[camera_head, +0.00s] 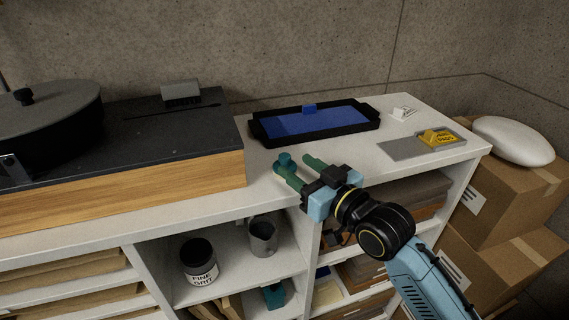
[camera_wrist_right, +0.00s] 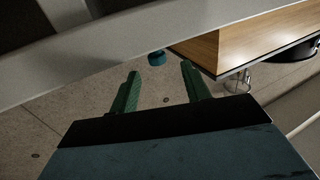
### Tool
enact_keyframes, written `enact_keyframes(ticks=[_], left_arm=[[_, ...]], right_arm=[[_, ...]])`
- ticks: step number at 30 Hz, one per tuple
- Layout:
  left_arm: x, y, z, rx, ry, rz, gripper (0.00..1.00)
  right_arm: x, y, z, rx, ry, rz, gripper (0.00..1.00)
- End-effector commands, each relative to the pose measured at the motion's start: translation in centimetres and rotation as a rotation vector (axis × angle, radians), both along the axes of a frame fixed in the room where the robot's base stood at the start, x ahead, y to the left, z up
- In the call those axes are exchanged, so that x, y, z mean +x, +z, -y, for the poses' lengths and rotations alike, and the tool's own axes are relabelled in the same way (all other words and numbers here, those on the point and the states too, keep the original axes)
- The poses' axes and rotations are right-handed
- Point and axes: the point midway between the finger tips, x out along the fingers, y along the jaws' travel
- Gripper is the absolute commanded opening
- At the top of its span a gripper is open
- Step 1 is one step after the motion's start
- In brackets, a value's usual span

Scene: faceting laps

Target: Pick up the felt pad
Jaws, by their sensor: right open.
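I cannot tell for sure which thing is the felt pad. A small teal round piece (camera_head: 286,159) stands at the fingertips of my right gripper (camera_head: 293,163), over the white counter. In the right wrist view the teal piece (camera_wrist_right: 157,58) shows just beyond and between the green fingertips (camera_wrist_right: 160,71). The gripper is open, with nothing seen held; contact with the piece cannot be told. A yellow lettered block (camera_head: 436,138) sits on a grey plate (camera_head: 398,149) at the counter's right. My left gripper is out of view.
A black tray with a blue inside (camera_head: 323,122) lies behind my right gripper, with a blue block (camera_head: 309,109) at its back edge. A wood-sided bench unit (camera_head: 160,182) stands left. Shelves below hold a jar (camera_head: 199,262) and a mug (camera_head: 262,238). Boxes (camera_head: 515,190) stand right.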

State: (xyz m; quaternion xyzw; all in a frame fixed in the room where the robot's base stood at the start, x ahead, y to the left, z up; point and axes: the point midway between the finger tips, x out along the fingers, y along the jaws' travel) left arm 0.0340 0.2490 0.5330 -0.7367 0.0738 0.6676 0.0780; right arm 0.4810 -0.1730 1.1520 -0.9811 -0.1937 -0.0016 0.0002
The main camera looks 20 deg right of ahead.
Motion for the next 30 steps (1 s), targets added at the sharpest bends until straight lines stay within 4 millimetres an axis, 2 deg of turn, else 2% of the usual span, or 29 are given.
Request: enact_keyframes(ticks=[3,8,18,27,30], left_arm=[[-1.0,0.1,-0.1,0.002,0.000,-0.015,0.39],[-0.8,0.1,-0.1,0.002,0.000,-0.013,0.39],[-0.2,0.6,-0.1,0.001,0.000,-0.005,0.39],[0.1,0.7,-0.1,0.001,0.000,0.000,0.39],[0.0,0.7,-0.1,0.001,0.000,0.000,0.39]], right_arm=[[1.6,0.0,-0.6,0.000,-0.001,0.000,0.47],[2.4,0.0,-0.9,-0.001,-0.001,-0.001,0.47],[6.6,0.2,-2.5,0.000,-0.002,-0.001,0.47],[7.0,0.1,-2.7,-0.001,-0.001,-0.001,0.47],[7.0,0.1,-2.7,-0.001,-0.002,-0.001,0.35]])
